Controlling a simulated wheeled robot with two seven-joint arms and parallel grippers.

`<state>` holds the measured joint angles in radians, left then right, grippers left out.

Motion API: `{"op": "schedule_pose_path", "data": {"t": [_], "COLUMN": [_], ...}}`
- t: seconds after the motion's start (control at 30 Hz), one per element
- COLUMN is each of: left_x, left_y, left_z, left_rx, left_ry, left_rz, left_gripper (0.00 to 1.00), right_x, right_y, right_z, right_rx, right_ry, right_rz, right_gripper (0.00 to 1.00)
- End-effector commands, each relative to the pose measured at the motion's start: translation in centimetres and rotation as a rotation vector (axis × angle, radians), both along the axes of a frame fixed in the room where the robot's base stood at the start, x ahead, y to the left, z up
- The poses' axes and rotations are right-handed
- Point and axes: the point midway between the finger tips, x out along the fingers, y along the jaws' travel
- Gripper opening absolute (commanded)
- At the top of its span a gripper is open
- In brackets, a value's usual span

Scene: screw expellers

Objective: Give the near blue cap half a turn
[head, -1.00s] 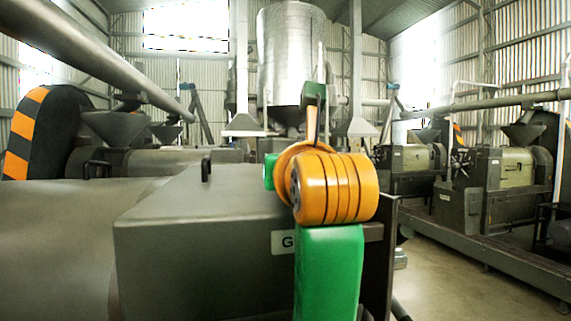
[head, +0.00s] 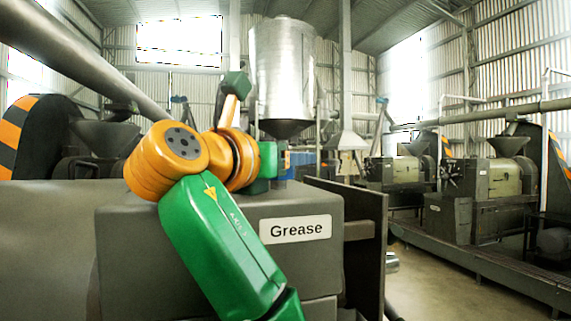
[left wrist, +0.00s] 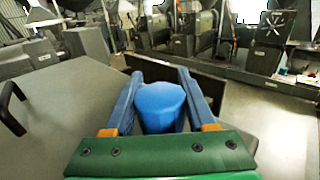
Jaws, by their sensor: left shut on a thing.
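The blue cap (left wrist: 160,104) is a short, rounded piece in the middle of the left wrist view. My left gripper (left wrist: 160,82) has one blue finger on each side of it and is shut on it. The cap's lower part is hidden behind the green palm. In the head view my green and orange left arm reaches over the grey machine box, and the left gripper (head: 284,162) is small and seen side-on above its top. I cannot make out the cap there. My right gripper is not in view.
The grey machine box (head: 160,228) carries a "Grease" label (head: 295,229). A dark upright plate (head: 365,225) stands at its right edge. A black handle (left wrist: 10,100) sits on the lid. More presses (head: 485,185) line the right, with open floor between.

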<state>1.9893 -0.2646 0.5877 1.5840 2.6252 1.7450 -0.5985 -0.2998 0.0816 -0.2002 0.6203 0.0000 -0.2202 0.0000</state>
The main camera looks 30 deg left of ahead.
Motion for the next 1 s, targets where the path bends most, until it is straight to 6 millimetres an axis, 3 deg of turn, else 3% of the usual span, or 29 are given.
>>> {"op": "schedule_pose_path", "data": {"t": [0.77,0.8,0.9,1.0], "left_x": [-0.03,-0.03,-0.02,-0.01], "left_y": [-0.23,-0.23,-0.24,-0.24], "left_z": [0.17,0.17,0.13,0.09], "left_rx": [0.0,0.0,0.0,-0.001], "left_ry": [-0.004,-0.004,-0.002,-0.001], "left_rz": [-0.093,-0.093,-0.093,-0.093], "left_gripper": [0.0,0.64,0.86,0.86], "right_x": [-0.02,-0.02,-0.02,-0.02], "right_y": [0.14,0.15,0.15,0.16], "right_z": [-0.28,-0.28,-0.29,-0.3], "right_rx": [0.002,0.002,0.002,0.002], "right_ry": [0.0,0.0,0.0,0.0], "right_rz": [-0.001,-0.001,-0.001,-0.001], "right_gripper": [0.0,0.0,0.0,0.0]}}
